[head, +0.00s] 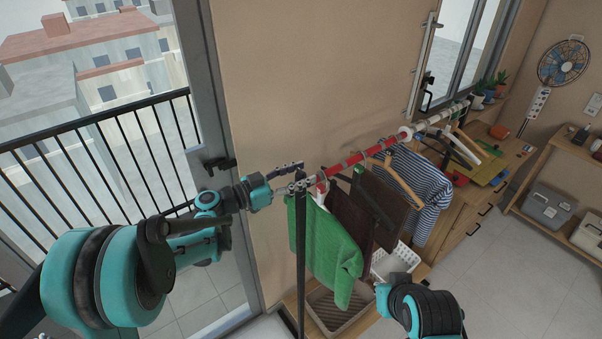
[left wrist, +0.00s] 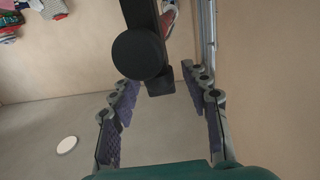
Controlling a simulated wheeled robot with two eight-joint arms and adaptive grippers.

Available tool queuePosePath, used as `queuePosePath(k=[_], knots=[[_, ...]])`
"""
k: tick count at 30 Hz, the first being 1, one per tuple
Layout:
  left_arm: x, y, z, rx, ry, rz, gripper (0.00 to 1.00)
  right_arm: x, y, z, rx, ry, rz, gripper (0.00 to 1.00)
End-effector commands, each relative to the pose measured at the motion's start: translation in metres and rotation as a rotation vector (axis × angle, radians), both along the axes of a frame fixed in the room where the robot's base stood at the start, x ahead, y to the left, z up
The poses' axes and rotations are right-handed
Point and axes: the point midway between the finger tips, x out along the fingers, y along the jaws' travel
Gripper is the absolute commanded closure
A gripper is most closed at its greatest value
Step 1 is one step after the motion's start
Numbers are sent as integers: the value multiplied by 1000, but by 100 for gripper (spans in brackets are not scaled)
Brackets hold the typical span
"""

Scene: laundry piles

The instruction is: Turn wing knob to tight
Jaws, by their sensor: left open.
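My left gripper (head: 304,174) is open at the near end of a clothes rack, by the top of its black upright post (head: 300,240). In the left wrist view my left gripper (left wrist: 160,83) has its two purple-padded fingers apart. A black part with a round end (left wrist: 137,53) and a small block (left wrist: 159,84) shows between and beyond the fingertips. The block lies in the gap, with room visible on both sides. I cannot tell for certain which part is the wing knob. My right gripper is out of view; only part of my right arm shows at the bottom.
A white basket (head: 392,263) and a brown tray (head: 335,312) sit below. A balcony door frame (head: 205,110) stands left. Open floor lies at right.

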Motion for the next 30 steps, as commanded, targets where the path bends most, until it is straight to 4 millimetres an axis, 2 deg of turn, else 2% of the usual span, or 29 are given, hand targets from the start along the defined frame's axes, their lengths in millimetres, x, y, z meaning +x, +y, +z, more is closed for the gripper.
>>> queuePosePath(k=[9, 14, 15, 30], knots=[[2, -3, 0, 0, 0, 2, 53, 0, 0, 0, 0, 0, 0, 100], [2, -3, 0, 0, 0, 2, 96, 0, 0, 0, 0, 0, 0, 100], [2, -3, 0, 0, 0, 2, 100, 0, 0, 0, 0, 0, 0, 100], [2, -3, 0, 0, 0, 129, 100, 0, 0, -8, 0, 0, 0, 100]])
